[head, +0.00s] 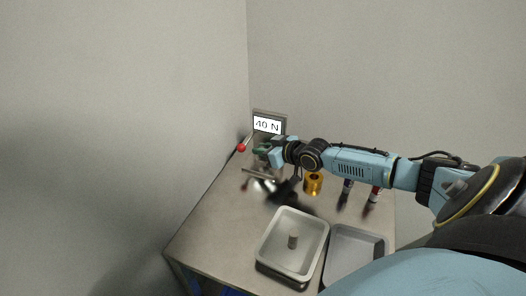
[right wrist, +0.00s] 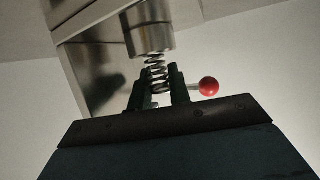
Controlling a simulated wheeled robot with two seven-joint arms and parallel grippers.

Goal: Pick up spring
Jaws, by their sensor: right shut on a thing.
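The spring (right wrist: 156,75) is a silver coil standing in the right wrist view, between the two dark fingers of my right gripper (right wrist: 158,92). The gripper is shut on it. The spring's upper end meets or lies just under a metal cylinder (right wrist: 149,30); I cannot tell whether they touch. In the head view my right gripper (head: 263,152) is at the tester with the "40 N" display (head: 267,125), at the far end of the table. The spring is too small to make out there. My left gripper is not in view.
A red ball knob (head: 241,147) on a lever is left of the gripper. The table's left front is clear.

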